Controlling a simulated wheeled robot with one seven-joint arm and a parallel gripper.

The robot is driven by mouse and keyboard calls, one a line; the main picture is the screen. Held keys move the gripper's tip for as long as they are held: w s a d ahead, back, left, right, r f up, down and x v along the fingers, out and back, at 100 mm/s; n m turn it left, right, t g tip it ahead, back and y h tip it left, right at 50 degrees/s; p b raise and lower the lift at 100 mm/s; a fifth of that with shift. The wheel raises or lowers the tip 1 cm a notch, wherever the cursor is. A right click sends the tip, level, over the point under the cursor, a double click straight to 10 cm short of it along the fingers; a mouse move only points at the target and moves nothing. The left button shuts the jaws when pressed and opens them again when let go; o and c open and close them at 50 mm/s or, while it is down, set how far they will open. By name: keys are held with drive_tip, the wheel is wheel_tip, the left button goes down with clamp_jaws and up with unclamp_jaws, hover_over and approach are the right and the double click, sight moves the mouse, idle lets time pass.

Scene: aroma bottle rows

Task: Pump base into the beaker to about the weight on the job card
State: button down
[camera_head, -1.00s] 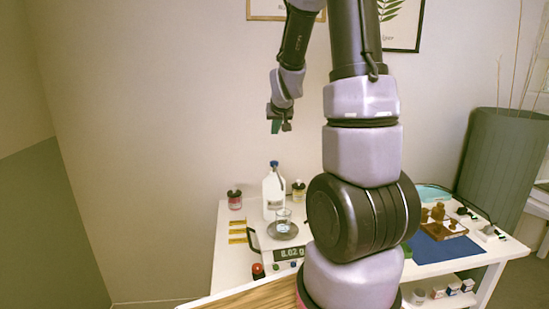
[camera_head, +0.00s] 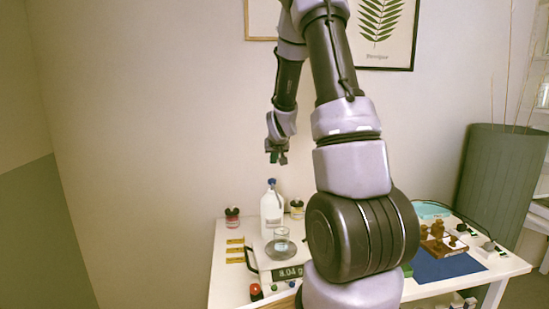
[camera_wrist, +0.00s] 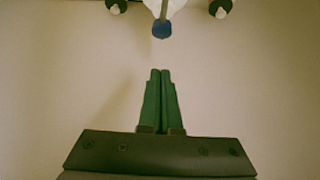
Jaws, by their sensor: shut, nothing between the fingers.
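A white jug (camera_head: 271,212) with a blue pump top (camera_head: 272,183) stands at the back of the scale. A clear glass beaker (camera_head: 281,236) stands on the scale's round dark pan (camera_head: 290,251), in front of the jug. The scale display (camera_head: 288,272) seems to read 8.04 g. My gripper (camera_head: 276,160) is shut and empty, above the blue pump top and apart from it. In the wrist view the green fingers (camera_wrist: 160,73) are together, and the blue pump top (camera_wrist: 161,29) shows ahead of them. I cannot make out a job card.
Dark-capped bottles stand left (camera_head: 232,217) and right (camera_head: 297,208) of the jug. A red-topped item (camera_head: 256,291) is near the scale's front left. A blue mat (camera_head: 445,265) and a wooden rack with brown bottles (camera_head: 440,240) lie to the right. My arm hides the table's middle.

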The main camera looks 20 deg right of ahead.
sight(273, 183)
drive_tip(key=x, duration=0.4)
wheel_tip(273, 183, down, 4)
drive_tip(key=shift+w+r, duration=0.2)
drive_tip(key=shift+f, duration=0.45)
